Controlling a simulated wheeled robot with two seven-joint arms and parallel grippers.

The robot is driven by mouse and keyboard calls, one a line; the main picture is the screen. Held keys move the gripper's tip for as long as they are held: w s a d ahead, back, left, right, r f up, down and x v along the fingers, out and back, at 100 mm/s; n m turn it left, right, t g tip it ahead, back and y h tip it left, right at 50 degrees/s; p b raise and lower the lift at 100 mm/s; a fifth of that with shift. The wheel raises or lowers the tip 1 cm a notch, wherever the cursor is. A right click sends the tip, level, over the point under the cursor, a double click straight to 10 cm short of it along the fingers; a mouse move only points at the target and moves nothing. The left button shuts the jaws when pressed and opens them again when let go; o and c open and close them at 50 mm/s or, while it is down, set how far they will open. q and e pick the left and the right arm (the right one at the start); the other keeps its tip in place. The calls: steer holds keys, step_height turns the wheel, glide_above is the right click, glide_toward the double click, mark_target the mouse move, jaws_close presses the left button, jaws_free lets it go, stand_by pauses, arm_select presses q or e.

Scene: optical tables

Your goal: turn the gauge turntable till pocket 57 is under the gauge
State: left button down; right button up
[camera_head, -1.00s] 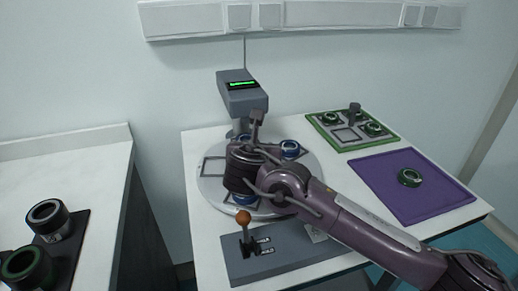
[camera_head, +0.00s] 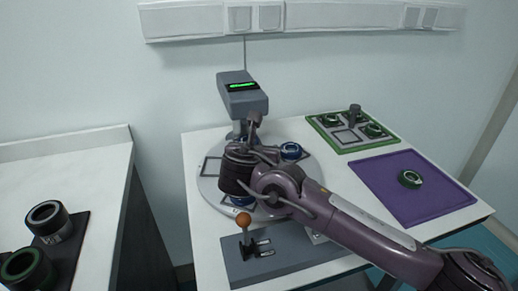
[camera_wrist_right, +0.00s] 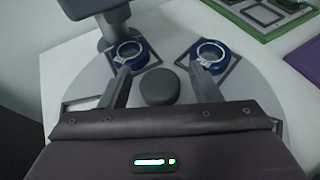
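The grey round turntable (camera_head: 212,188) stands on the white table, with blue-ringed pieces in framed pockets, one at its right (camera_head: 291,151). In the right wrist view, two blue-ringed pieces (camera_wrist_right: 131,53) (camera_wrist_right: 210,56) sit at its far side, and a dark round hub (camera_wrist_right: 160,87) is at its middle. My right gripper (camera_wrist_right: 160,74) is open above the turntable, one finger on each side of the hub; contact cannot be told. The gauge (camera_head: 243,95), a grey head with a green display, overhangs the far edge. Pocket numbers are not readable. My left gripper is out of view.
A grey panel (camera_head: 290,257) with an orange-knobbed lever (camera_head: 243,220) lies in front. A purple mat (camera_head: 440,192) holds a green-ringed piece (camera_head: 410,179). A green-edged tray (camera_head: 345,147) is behind it. A separate counter (camera_head: 80,165) stands left, across a gap.

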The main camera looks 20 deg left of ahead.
steer(key=shift+s+r, duration=0.1)
steer(key=v, duration=0.7)
steer(key=shift+s+r, duration=0.1)
steer(key=shift+s, duration=0.2)
